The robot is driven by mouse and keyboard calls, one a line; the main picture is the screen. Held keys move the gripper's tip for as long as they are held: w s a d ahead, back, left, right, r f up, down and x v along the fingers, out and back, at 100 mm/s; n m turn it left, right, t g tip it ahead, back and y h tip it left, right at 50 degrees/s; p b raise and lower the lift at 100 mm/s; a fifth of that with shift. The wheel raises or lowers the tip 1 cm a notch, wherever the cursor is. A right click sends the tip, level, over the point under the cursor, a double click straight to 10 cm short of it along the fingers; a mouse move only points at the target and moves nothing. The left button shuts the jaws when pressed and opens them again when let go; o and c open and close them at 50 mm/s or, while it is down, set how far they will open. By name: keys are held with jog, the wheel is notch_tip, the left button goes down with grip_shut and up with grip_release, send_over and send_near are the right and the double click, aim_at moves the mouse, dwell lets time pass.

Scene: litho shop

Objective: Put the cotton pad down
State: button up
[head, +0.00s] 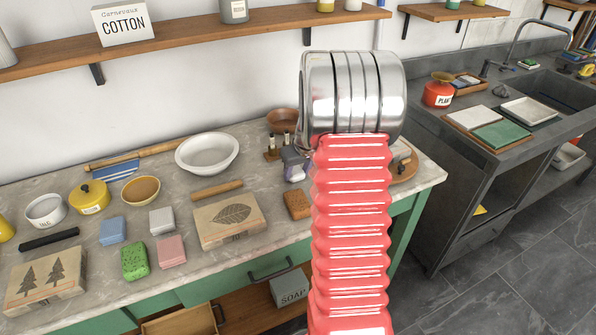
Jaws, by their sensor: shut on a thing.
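My arm, red and ribbed with a silver joint on top, stands upright in the head view and covers the right part of the worktop (262,242). My gripper is not clearly visible; it seems hidden behind this arm. I cannot make out a cotton pad. A small grey and white thing (294,164) shows at the arm's left edge, partly covered; I cannot tell what it is. A white box marked COTTON (123,24) stands on the wall shelf (190,32).
Blue (112,230), white (162,221), pink (171,251) and green (134,262) blocks lie left of a leaf-carved block (230,220). A white bowl (207,153) stands behind. A brown sponge (297,204) lies beside my arm. The sink counter (455,150) is at right.

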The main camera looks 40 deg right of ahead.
jog(key=shift+f, duration=0.1)
jog(key=o, duration=1)
jog(key=v, duration=1.2)
